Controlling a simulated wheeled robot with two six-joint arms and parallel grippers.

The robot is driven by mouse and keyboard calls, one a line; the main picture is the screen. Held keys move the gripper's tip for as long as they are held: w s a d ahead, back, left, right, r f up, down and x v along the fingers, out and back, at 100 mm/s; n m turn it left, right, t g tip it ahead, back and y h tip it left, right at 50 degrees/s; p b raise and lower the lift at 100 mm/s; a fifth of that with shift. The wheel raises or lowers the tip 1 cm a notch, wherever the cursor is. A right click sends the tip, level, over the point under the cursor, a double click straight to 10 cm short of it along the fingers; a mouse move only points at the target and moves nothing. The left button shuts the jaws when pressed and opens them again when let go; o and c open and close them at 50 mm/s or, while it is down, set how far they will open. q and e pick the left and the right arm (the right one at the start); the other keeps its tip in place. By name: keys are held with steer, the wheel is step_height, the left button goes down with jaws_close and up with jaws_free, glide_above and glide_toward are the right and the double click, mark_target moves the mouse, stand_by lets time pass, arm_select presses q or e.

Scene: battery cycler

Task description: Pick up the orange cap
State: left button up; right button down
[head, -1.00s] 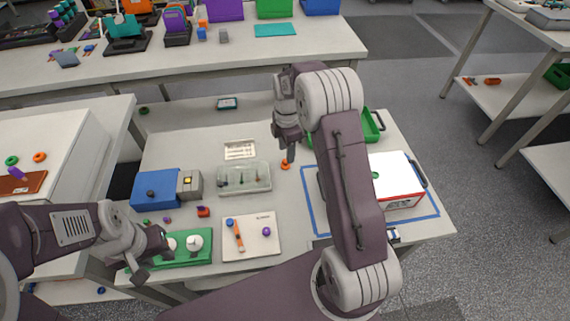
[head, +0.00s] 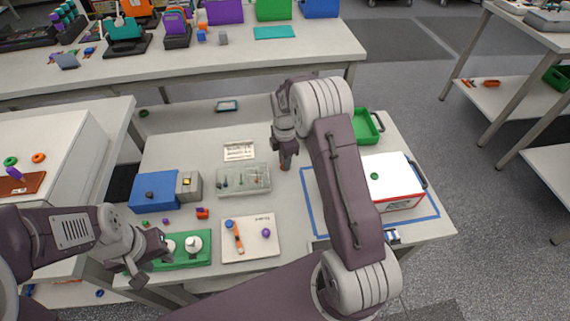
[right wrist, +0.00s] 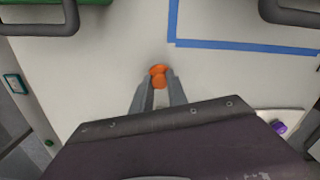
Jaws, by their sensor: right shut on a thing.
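The orange cap (right wrist: 158,78) is between the fingertips of my right gripper (right wrist: 159,88) in the right wrist view. That gripper is shut on it, low at the tabletop. In the head view the cap (head: 284,167) is mostly hidden behind the fingers of the right gripper (head: 285,163). I cannot tell whether the cap still touches the table. My left gripper (head: 154,262) is open and empty beside the green tray (head: 205,260) at the front left.
A clear tray of small items (head: 243,190) stands left of the right gripper. A red and white box (head: 405,200) stands inside blue tape (head: 308,205) to the right. A green bin (head: 368,140) is behind it. The table around the cap is clear.

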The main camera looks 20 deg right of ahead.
steer(key=shift+r, duration=0.1)
step_height(320, 180, up, 4)
steer(key=shift+d+r+p, duration=0.15)
steer(key=shift+r+p, duration=0.05)
steer(key=shift+p, duration=0.1)
steer(key=s+d+r, duration=0.6)
steer(key=s+d, duration=0.1)
steer(key=s, duration=0.2)
steer(key=shift+d+r, duration=0.15)
steer(key=shift+r, duration=0.1)
